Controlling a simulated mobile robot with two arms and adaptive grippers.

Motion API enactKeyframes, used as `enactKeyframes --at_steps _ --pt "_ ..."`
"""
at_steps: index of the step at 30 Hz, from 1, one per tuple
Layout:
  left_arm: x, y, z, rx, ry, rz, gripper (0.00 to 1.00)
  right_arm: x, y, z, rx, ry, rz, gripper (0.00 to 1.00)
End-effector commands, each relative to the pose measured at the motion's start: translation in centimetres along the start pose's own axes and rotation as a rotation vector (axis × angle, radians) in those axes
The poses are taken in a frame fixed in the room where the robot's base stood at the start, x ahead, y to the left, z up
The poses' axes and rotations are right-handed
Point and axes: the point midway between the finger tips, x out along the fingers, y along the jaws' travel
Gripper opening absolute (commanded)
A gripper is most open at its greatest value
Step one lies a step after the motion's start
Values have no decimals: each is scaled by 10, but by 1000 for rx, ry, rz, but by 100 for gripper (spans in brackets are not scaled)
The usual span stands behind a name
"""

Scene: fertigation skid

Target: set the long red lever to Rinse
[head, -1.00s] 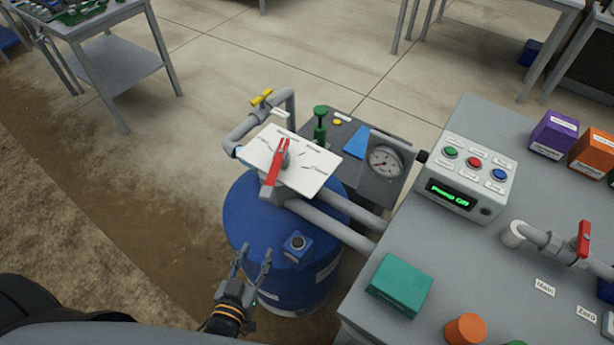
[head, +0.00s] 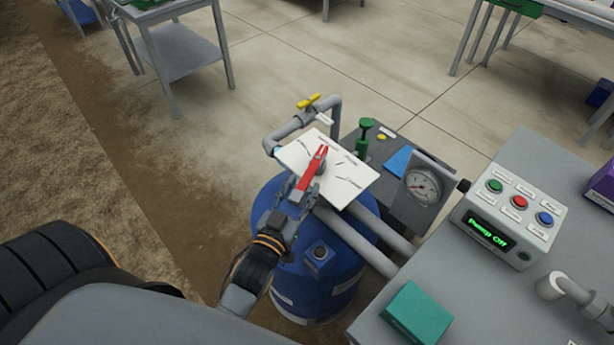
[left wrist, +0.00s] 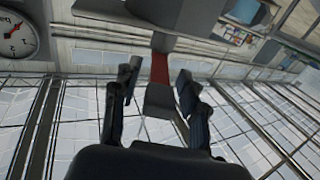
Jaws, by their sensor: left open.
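The long red lever (head: 313,170) sits on a white label plate (head: 350,181) above a blue tank. It runs from the upper part of the plate down toward my left gripper (head: 298,189). The printing on the plate is too small to read. My left gripper is open, with its fingers on either side of the lever's near end. In the left wrist view the red lever (left wrist: 160,68) shows between the two spread fingertips (left wrist: 158,84), with a gap on each side. My right gripper is not in view.
The blue tank (head: 330,290) stands below, with grey pipes (head: 362,240) running right. A yellow-handled valve (head: 308,101), a green knob (head: 365,130) and a gauge (head: 421,187) are close by. The control box (head: 505,215) reads "Pump Off". A teal box (head: 416,313) sits on the bench.

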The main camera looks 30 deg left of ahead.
Motion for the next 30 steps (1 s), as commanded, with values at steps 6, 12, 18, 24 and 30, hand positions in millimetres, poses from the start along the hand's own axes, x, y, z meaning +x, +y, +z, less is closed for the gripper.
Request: enactKeyframes --at_steps 6,12,18,24,30 --pt "28 0 -1 1 1 0 43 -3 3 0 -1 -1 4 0" --pt "35 0 0 1 -1 0 43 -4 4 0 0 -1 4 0" --pt "35 0 0 1 -1 0 43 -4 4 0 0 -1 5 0" --pt "35 0 0 1 -1 0 5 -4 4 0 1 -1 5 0" --pt "35 0 0 0 -1 0 0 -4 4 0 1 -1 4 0"
